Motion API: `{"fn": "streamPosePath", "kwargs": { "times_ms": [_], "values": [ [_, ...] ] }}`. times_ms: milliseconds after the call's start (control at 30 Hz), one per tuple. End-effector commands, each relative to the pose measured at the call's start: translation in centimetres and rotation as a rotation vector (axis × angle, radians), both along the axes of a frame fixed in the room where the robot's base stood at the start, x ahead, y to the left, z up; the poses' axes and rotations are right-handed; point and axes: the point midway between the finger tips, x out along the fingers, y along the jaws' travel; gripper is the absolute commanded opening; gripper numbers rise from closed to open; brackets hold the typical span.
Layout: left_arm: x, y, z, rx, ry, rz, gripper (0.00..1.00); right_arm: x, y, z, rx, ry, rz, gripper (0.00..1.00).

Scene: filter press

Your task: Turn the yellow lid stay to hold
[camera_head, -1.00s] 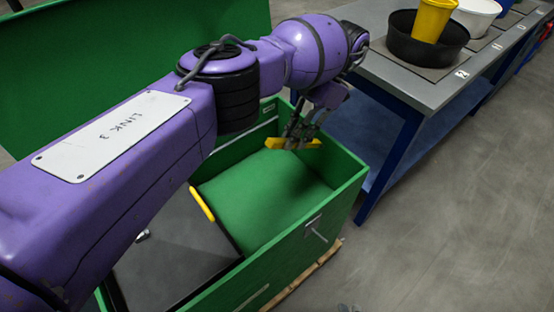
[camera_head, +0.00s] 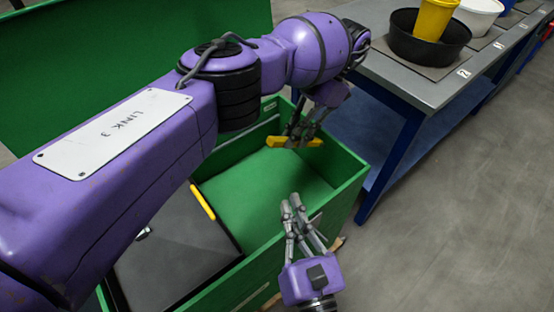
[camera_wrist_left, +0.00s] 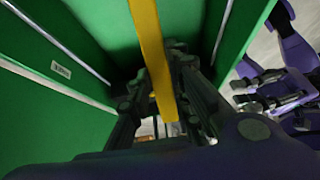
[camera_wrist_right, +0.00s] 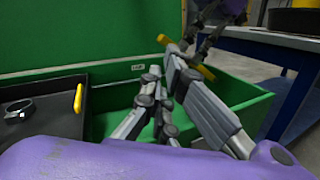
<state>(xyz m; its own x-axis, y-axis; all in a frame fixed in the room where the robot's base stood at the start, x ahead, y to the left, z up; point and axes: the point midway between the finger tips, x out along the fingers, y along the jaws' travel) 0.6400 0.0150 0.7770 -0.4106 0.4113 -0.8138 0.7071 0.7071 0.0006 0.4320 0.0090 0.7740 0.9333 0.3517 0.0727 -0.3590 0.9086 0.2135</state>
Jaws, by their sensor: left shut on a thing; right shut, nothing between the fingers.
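The yellow lid stay (camera_head: 276,142) is a flat bar above the inside of the green box, near its far right corner. My left gripper (camera_head: 296,139) is shut on it, and the bar sticks out on both sides of the fingers. In the left wrist view the bar (camera_wrist_left: 149,35) runs from the top edge down between the fingers. My right gripper (camera_head: 291,202) is shut and empty, in front of the bar and apart from it, over the box's near right wall. The right wrist view also shows the bar (camera_wrist_right: 205,72) beyond my right fingers.
The open green lid (camera_head: 130,45) stands behind the green box (camera_head: 345,185). A dark panel (camera_head: 170,255) with a second yellow bar (camera_head: 202,202) on its edge covers the box's left part. A grey bench (camera_head: 400,80) with a black tub (camera_head: 425,50) stands at the right.

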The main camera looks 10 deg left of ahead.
Motion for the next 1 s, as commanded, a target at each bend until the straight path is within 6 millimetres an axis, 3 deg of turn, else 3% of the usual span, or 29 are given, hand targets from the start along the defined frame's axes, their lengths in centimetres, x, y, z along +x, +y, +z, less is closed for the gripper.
{"fn": "streamPosePath", "kwargs": {
  "times_ms": [367,567,700,800,1000],
  "values": [
    [-0.1,0.0,-0.1,0.001,0.002,0.001,0.00,6.1,2.1,1.4,0.598,0.194,-0.091,0.00],
    [-0.1,0.0,-0.1,0.001,0.002,0.001,0.00,9.8,5.5,1.9,1.062,0.383,-0.117,0.00],
    [-0.1,0.0,-0.1,0.001,0.002,0.001,0.00,12.1,9.6,1.7,1.315,0.543,-0.151,0.00],
    [-0.1,0.0,-0.1,0.001,0.002,0.001,0.00,13.2,12.1,-0.3,1.278,0.621,-0.242,0.00],
    [-0.1,0.0,-0.1,0.001,0.002,0.001,0.00,14.0,13.9,-4.2,0.940,0.648,-0.454,0.00]
  ]
}}
